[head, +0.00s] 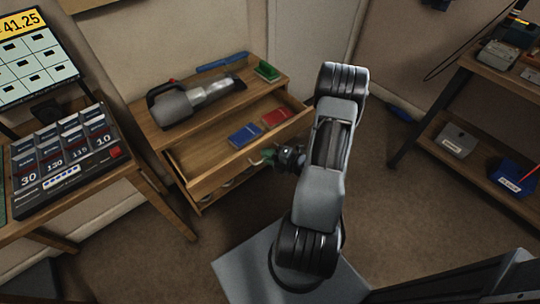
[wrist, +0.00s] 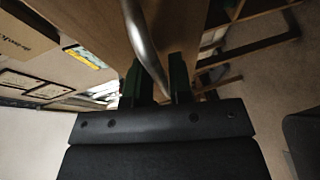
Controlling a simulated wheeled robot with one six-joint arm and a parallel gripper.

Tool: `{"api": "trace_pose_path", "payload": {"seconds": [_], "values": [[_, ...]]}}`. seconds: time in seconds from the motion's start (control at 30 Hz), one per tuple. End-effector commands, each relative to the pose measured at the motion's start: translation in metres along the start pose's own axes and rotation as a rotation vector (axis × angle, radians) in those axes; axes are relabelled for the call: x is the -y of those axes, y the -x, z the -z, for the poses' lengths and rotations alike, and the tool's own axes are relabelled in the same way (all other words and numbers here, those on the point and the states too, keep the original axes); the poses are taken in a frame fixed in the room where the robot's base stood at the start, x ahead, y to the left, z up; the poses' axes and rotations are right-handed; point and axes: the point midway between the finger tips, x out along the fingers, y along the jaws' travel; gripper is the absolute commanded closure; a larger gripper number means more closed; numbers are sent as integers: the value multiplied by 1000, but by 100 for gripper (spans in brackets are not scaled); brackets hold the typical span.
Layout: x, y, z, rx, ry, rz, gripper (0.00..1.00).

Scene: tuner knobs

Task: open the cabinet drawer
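The wooden cabinet (head: 255,90) stands against the wall left of centre in the head view. Its upper drawer (head: 222,174) is pulled out, with a blue item (head: 245,135) and a red item (head: 277,117) inside. My gripper (head: 268,157) is at the drawer's front, partly hidden by my arm. In the wrist view, the metal handle bar (wrist: 145,38) runs down between the two dark green fingers of my gripper (wrist: 160,85). The fingers are close on either side of the bar and seem to grip it.
A handheld vacuum (head: 190,103), a blue tool and a green block (head: 266,71) lie on the cabinet top. A desk with a button panel (head: 68,160) stands at the left. A shelf (head: 470,160) with boxes stands at the right. Floor between cabinet and shelf is clear beyond my arm.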

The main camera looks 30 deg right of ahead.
Motion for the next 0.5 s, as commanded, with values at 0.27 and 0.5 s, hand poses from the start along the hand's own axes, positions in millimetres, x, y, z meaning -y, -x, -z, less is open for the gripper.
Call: {"api": "trace_pose_path", "payload": {"seconds": [0.27, 0.5], "values": [[-2, 33, -1, 7, -3, 1, 80], [-2, 83, -1, 8, -2, 1, 80]]}}
